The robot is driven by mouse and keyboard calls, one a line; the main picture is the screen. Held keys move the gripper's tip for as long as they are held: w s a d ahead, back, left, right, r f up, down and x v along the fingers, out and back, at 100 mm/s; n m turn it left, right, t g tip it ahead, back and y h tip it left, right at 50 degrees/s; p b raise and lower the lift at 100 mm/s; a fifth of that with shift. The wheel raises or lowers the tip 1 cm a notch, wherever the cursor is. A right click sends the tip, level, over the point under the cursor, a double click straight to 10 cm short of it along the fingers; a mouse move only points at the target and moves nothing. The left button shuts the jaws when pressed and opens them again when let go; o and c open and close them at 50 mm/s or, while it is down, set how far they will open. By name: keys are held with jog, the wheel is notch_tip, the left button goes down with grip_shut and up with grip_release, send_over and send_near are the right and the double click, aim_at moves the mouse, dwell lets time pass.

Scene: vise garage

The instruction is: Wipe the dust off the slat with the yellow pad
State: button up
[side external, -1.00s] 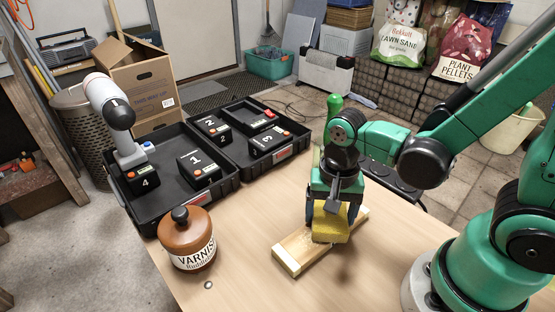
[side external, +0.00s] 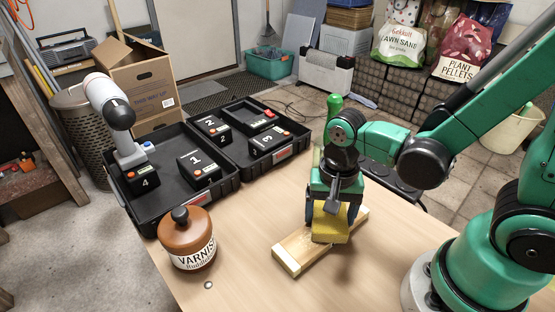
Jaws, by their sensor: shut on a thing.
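The yellow pad (side external: 330,225) is held between the fingers of my gripper (side external: 334,212), which points down. The pad is over the middle of the slat (side external: 293,252) and looks to be touching its top face, though the contact edge is hard to see. The slat is a pale wooden strip lying at a slant on the table, its near-left end and its far-right end showing on either side of the pad. Dust on the slat is too small to make out clearly, and the part under the pad is hidden.
A brown varnish pot (side external: 187,240) stands on the table to the left. Black trays (side external: 228,187) with numbered boxes lie behind it. The table (side external: 235,270) is bare around the slat's near end.

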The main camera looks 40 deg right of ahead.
jog(key=shift+w+a, duration=0.1)
jog(key=shift+a, duration=3)
jog(key=shift+a+r, duration=0.15)
jog(key=shift+r, duration=0.4)
jog(key=shift+a+r, duration=0.15)
jog(key=shift+r, duration=3.35)
notch_tip(320, 180, up, 9)
jog(key=n, duration=1)
send_over(248, 305)
notch_tip(248, 305, down, 19)
jog(key=shift+f, duration=0.1)
